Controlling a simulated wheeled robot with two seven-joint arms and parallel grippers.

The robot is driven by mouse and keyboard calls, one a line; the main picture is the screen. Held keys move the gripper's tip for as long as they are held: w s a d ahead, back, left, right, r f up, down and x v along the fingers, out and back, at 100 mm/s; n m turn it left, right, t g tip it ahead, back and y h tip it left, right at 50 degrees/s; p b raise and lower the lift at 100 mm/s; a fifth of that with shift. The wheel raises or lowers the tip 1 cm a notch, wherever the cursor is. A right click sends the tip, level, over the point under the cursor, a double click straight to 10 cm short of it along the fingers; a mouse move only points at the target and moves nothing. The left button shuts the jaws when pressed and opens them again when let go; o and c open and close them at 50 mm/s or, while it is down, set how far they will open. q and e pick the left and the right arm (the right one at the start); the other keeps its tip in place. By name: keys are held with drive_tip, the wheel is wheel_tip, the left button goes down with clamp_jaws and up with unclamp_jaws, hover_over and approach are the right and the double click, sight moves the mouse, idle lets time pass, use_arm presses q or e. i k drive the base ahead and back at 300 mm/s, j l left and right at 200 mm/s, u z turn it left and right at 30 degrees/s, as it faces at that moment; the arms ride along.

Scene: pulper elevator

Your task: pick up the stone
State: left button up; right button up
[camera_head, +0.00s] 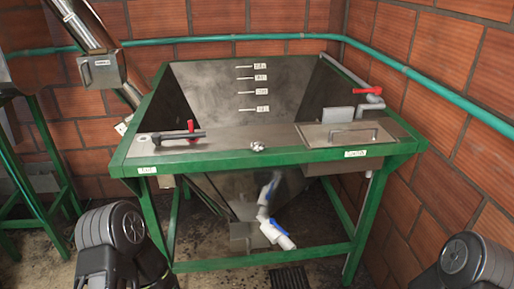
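A small pale grey, lumpy object that looks like the stone (257,147) lies on the flat metal front ledge of the green-framed hopper (240,160), near the ledge's middle. It lies close to the front edge, with nothing touching it from above. Black rounded links of my arms show at the lower left and lower right corners, below and well apart from the stone. Neither gripper's fingers can be seen.
A red-handled valve and pipe (180,133) lie left of the stone. A lidded metal box with a handle (352,134) is on the right. A white pipe with blue handles (270,225) hangs below. A metal chute (98,62) stands at the upper left. Brick walls close the back and right.

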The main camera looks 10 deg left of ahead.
sight(256, 146)
drive_tip(key=j+z, duration=0.1)
drive_tip(key=z, duration=1.85)
drive_tip(key=k+j, duration=0.9)
drive_tip(key=j, duration=0.25)
